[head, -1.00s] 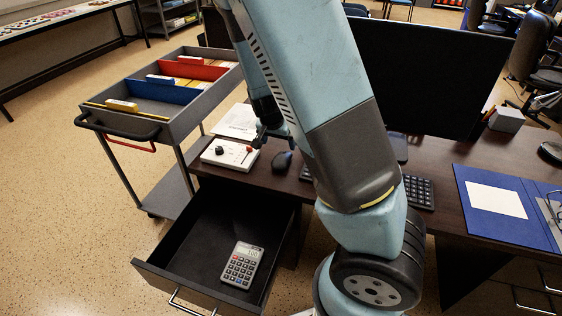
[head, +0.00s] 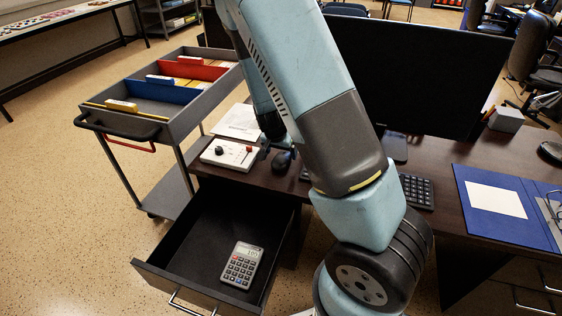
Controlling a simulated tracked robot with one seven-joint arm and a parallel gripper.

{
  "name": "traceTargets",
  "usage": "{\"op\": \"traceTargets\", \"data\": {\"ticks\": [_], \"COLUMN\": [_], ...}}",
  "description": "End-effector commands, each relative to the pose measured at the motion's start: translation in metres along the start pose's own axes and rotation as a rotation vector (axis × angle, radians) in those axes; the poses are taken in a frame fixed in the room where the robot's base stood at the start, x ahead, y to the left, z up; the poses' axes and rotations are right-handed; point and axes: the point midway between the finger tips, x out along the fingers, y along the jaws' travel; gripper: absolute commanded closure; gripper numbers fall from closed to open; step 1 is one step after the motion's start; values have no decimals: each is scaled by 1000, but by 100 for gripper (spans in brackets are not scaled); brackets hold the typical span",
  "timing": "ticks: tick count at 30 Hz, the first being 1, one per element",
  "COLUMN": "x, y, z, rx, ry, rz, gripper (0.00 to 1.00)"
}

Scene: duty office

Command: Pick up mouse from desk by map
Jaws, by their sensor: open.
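A dark computer mouse (head: 282,161) lies on the dark brown desk (head: 256,181), between a white control box and the keyboard. My gripper (head: 275,150) points down right at the mouse, close above or around its far side. Its dark fingers blend with the mouse, so I cannot tell whether they touch it. My arm hides part of the desk behind. No map is clearly identifiable.
A white control box (head: 229,154) with knobs and a paper sheet (head: 240,122) lie left of the mouse. The keyboard (head: 417,191) and monitor (head: 430,75) are right. An open drawer (head: 190,235) holds a calculator (head: 241,265). A file cart (head: 160,95) stands left.

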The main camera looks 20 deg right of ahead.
Motion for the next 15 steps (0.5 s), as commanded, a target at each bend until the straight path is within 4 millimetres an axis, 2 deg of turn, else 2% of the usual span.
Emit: {"op": "traceTargets", "data": {"ticks": [9, 15], "x": [36, 43], "y": [1, 0], "z": [-3, -3], "rx": [2, 0], "ry": [-1, -1], "rz": [2, 0], "gripper": [9, 9]}}
